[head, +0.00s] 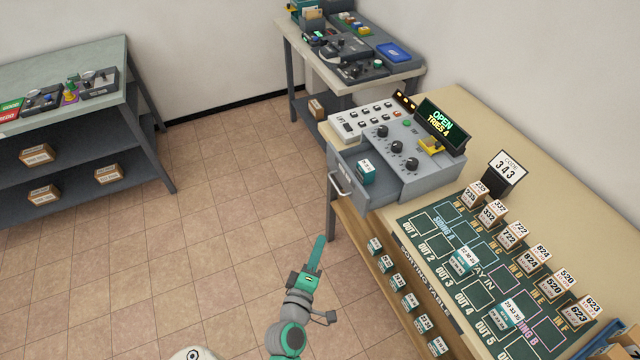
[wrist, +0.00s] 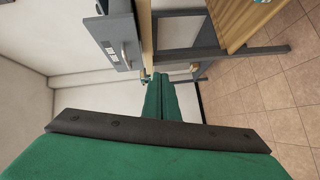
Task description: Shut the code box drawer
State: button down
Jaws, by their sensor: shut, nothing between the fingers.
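The grey code box (head: 415,160) stands on the sorting table, with knobs on top and a display reading "OPEN TRIES 4". Its drawer (head: 349,184) is pulled out at the left side, with a handle on its front, and a teal-and-white box (head: 366,171) sits in it. My gripper (head: 319,240) is shut and empty, over the floor in front of the table, below and left of the drawer and apart from it. In the wrist view, the green fingers (wrist: 161,85) are together, and the grey drawer front (wrist: 122,45) with its handle shows at the upper left.
The sorting table (head: 475,115) carries a green mat (head: 432,222) with numbered boxes, and a lower shelf (head: 372,262) of small boxes. A side table (head: 407,78) stands behind, a grey shelf unit (head: 100,140) at left. Floor between them is clear.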

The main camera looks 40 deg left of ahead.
jog(key=w+a+r+n+t+y, duration=0.1)
jog(key=a+r+n, duration=0.2)
jog(key=a+r, duration=0.45)
jog(key=w+d+f+x, duration=0.1)
jog(key=d+x, duration=0.1)
jog(key=x, duration=1)
jog(key=shift+n, duration=0.3)
